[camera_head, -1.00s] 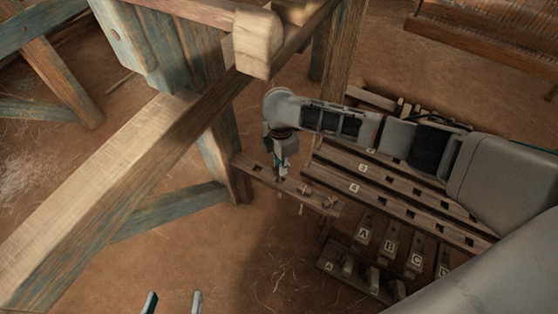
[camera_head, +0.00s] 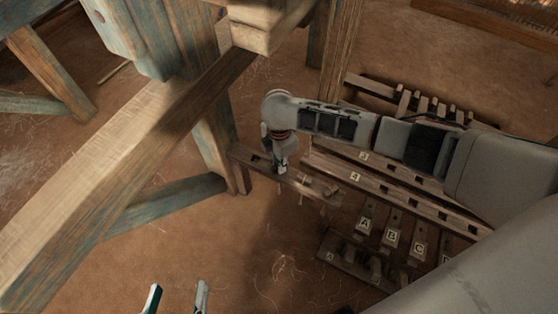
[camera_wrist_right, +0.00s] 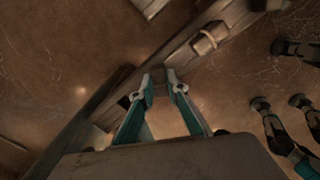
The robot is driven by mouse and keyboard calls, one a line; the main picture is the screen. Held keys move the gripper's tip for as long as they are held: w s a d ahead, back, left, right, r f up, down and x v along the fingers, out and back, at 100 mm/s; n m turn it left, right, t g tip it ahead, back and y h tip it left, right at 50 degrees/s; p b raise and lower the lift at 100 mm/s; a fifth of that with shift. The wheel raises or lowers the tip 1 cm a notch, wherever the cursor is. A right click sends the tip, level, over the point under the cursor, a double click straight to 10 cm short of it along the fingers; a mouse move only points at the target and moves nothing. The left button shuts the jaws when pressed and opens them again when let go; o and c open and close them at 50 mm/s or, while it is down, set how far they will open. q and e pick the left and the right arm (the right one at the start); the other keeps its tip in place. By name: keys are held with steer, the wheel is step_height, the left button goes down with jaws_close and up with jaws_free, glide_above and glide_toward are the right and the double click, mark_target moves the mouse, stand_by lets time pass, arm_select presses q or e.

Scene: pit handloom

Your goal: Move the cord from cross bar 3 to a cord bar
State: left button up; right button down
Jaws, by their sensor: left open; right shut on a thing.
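My right gripper (camera_head: 281,172) reaches down to a short wooden bar (camera_head: 313,194) with holes and small pegs, left of the labelled bars. In the right wrist view, its fingertips (camera_wrist_right: 158,80) are shut on a small dark piece, apparently the cord (camera_wrist_right: 157,75), over the bar; its shape is hard to make out. A pale loop (camera_wrist_right: 205,43) sits around a block on that bar, beyond the fingertips. Cross bar 3 (camera_head: 364,156) lies behind the bar marked 4 (camera_head: 355,177), partly under my right arm. My left gripper (camera_head: 177,299) is open and empty at the lower edge.
Treadles marked A, B and C (camera_head: 392,236) lie right of the short bar. A thick loom beam (camera_head: 110,170) and a post (camera_head: 212,140) stand to the left. A notched rack (camera_head: 405,100) lies behind my right arm. The floor at lower centre is open.

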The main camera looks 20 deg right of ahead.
stand_by(0.4)
steer(key=c, duration=1.9)
jaws_free()
step_height(320, 180, up, 12)
